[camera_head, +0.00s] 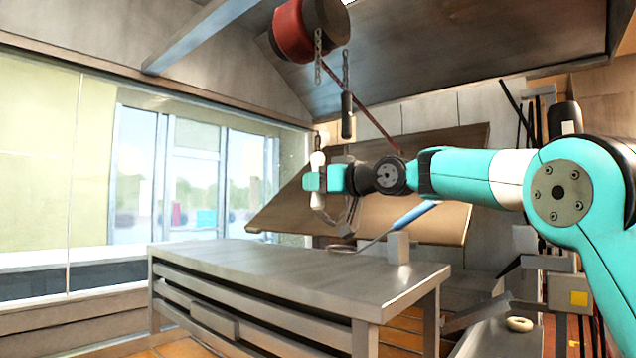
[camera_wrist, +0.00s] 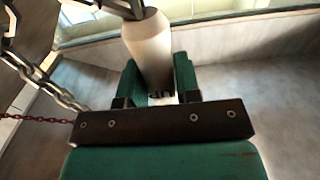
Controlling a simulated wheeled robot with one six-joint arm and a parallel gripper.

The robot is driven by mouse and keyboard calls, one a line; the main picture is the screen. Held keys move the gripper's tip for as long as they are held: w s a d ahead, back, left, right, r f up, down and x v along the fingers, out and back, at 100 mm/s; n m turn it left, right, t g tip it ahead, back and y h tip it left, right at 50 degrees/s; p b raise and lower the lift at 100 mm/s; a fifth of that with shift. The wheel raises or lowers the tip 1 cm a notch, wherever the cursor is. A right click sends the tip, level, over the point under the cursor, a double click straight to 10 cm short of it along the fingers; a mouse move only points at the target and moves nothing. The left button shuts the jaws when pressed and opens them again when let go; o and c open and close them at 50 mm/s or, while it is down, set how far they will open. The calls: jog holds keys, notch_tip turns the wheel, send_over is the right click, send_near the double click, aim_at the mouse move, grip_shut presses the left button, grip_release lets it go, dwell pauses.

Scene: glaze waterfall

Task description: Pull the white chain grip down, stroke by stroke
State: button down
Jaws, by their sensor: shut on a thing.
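In the wrist view the white grip (camera_wrist: 148,50) stands between the two green fingers of my gripper (camera_wrist: 158,80). Dark lettering shows low on the grip, partly hidden by my gripper. A black grip (camera_head: 347,115) hangs on its own chain (camera_head: 346,70) to the right and higher. A chain (camera_wrist: 40,70) also shows at the left in the wrist view.
A red and dark hoist drum (camera_head: 308,28) is overhead. A large tilted board (camera_head: 430,210) stands behind my arm. A metal table (camera_head: 290,270) is below, with a blue-handled ladle (camera_head: 412,215) above its back edge. Windows (camera_head: 190,180) are at left.

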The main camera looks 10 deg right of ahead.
notch_tip(320, 180, up, 17)
jog(key=p, duration=1.4)
jog(key=shift+p, duration=0.35)
jog(key=c, duration=0.7)
grip_release()
jog(key=b+v, duration=0.5)
jog(key=v, duration=0.4)
